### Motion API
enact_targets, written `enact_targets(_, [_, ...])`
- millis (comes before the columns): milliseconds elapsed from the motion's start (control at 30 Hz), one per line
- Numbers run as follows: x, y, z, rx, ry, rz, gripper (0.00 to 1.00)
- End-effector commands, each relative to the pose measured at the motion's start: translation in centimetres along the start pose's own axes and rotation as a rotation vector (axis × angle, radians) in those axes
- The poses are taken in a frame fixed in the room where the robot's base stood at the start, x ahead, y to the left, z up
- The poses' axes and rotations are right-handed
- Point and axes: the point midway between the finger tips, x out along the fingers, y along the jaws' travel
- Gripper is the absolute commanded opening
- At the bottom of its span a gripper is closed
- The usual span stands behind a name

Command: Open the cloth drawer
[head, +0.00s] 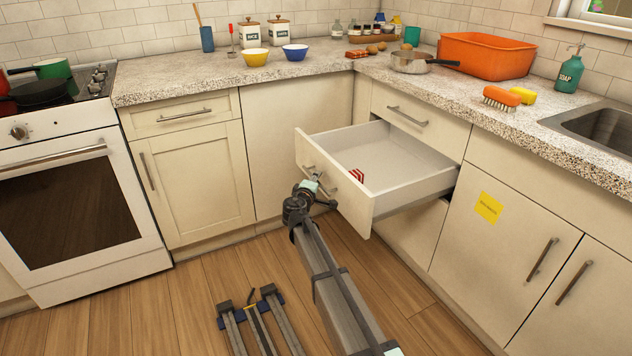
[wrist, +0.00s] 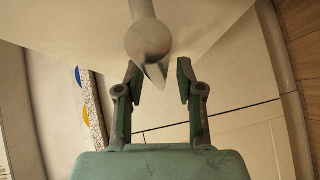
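The drawer (head: 395,165) in the corner base cabinet is pulled well out, showing its pale, mostly bare inside. A small red-and-white striped cloth (head: 357,175) shows inside, near the front panel. My gripper (head: 318,184) is at the drawer's front, by its metal handle (head: 308,170). In the wrist view the rounded end of the handle (wrist: 149,42) comes down between the fingertips of my gripper (wrist: 158,72). The fingers stand apart, with a gap seen at the right finger. Contact with the handle cannot be told for sure.
A closed upper drawer (head: 408,110) is above the open one. An oven (head: 75,195) stands at left, and a sink cabinet (head: 505,230) at right. The counter (head: 225,80) holds bowls, a pan and an orange tub (head: 487,55).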

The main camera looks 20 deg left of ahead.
Motion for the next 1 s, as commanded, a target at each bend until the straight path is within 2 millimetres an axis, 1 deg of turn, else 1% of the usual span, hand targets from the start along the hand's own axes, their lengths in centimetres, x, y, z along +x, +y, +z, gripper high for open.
enact_targets(167, [-1.4,0.0,0.1,0.0,0.0,0.0,0.37])
enact_targets(267, [-2.8,0.0,0.2,0.0,0.0,0.0,0.37])
enact_targets(600, [-9.3,0.0,0.2,0.0,0.002,0.0,0.37])
enact_targets(700, [-10.7,0.0,0.1,0.0,0.001,0.0,0.37])
enact_targets(833, [-11.7,0.0,0.0,0.0,0.001,0.0,0.37])
enact_targets(1000, [-11.9,0.0,0.0,0.0,0.0,0.0,0.37])
